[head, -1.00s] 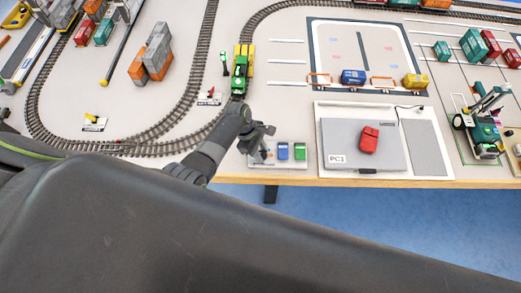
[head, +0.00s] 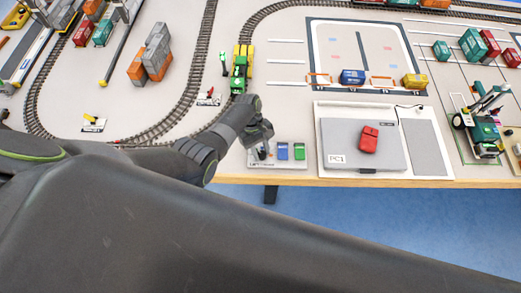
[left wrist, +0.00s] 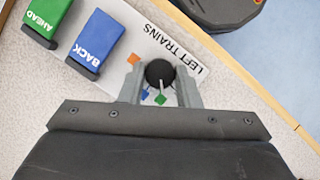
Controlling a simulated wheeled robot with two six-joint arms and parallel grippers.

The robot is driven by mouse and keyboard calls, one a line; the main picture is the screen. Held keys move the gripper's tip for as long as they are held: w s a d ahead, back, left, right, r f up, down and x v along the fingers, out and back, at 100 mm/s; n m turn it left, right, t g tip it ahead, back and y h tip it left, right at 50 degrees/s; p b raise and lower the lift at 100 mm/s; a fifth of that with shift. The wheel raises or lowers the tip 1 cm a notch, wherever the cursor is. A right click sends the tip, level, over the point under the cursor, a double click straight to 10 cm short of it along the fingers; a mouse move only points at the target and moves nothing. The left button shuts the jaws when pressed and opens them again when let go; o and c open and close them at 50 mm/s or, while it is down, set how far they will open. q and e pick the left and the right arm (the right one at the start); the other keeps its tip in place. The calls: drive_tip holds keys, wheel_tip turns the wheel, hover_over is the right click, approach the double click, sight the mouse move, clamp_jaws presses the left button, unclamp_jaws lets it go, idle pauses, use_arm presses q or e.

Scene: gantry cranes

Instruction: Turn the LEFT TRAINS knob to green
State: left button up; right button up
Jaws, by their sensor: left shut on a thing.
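The LEFT TRAINS knob (left wrist: 159,72) is round and black on a pale panel (left wrist: 118,77) near the table's front edge. Around it are an orange mark (left wrist: 133,59), a blue mark (left wrist: 146,96) and a green mark (left wrist: 160,99). A pale line at the knob's lower edge points roughly toward the green mark. My left gripper (head: 262,151) is over the panel's left end. In the left wrist view its two grey fingers are shut on the knob from both sides. In the head view the gripper mostly hides the knob. My right gripper is not in view.
A blue BACK button (left wrist: 97,40) and a green AHEAD button (left wrist: 47,18) are beside the knob on the same panel. A green locomotive (head: 239,75) stands on the track behind. A grey PC1 plate (head: 340,140) with a red block (head: 369,138) lies to the right.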

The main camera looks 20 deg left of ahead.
use_arm(q)
drive_tip(key=shift+m, duration=0.6)
drive_tip(key=o, duration=1)
drive_tip(key=shift+w+a+r, duration=0.15)
drive_tip(key=shift+w+r, duration=0.05)
drive_tip(key=shift+r, duration=0.3)
drive_tip(key=v, duration=1.6)
drive_tip(key=shift+w+r, duration=0.15)
drive_tip(key=shift+w, duration=0.1)
